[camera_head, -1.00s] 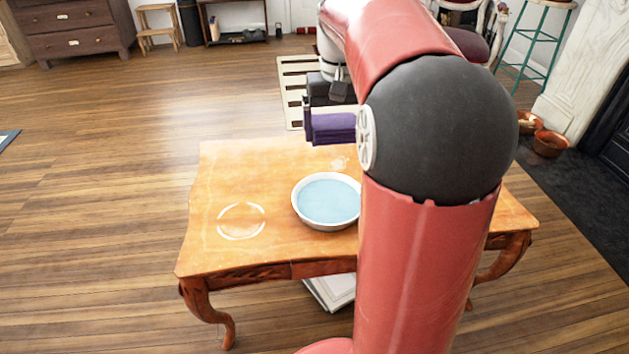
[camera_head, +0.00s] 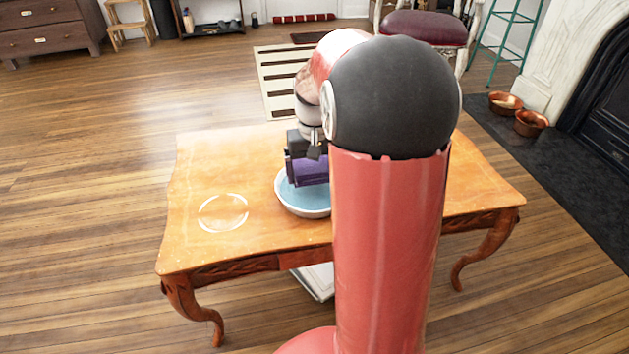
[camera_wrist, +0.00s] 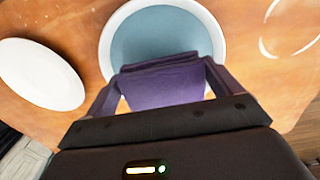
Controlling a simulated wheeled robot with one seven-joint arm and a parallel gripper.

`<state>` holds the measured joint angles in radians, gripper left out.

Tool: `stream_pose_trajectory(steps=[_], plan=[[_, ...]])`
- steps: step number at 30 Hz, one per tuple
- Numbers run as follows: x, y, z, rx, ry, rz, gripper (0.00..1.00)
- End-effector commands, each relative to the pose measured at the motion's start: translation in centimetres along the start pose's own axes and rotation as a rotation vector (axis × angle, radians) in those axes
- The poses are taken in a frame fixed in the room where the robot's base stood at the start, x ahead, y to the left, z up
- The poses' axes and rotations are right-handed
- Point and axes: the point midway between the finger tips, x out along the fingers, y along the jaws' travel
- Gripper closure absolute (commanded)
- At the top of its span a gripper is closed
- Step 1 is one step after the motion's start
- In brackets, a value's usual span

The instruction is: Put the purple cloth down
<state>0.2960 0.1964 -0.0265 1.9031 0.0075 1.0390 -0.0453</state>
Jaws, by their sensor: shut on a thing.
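The purple cloth (camera_head: 311,172) is a folded bundle held in my gripper (camera_head: 305,165), which is shut on it. In the wrist view the cloth (camera_wrist: 163,83) sits between the two fingers of my gripper (camera_wrist: 160,90). The cloth overlaps the near part of a white-rimmed bowl (camera_head: 303,212) of blue water, and the bowl (camera_wrist: 108,52) lies beyond it in the wrist view. I cannot tell whether the cloth touches the bowl or the water. My arm hides the bowl's right side in the head view.
The wooden table (camera_head: 190,185) carries a pale ring mark (camera_head: 223,212), with bare surface around it. A white plate (camera_wrist: 38,75) lies beside the bowl in the wrist view. A red-cushioned chair (camera_head: 425,27) and terracotta bowls (camera_head: 530,123) stand beyond the table.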

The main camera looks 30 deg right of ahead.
Motion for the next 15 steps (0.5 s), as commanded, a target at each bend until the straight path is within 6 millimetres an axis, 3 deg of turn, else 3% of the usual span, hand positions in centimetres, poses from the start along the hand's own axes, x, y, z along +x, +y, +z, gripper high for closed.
stream_pose_trajectory(steps=[6,15], plan=[[3.1,0.0,0.1,0.0,-0.002,0.0,0.28],[3.3,0.0,0.0,0.0,0.0,0.0,0.28]])
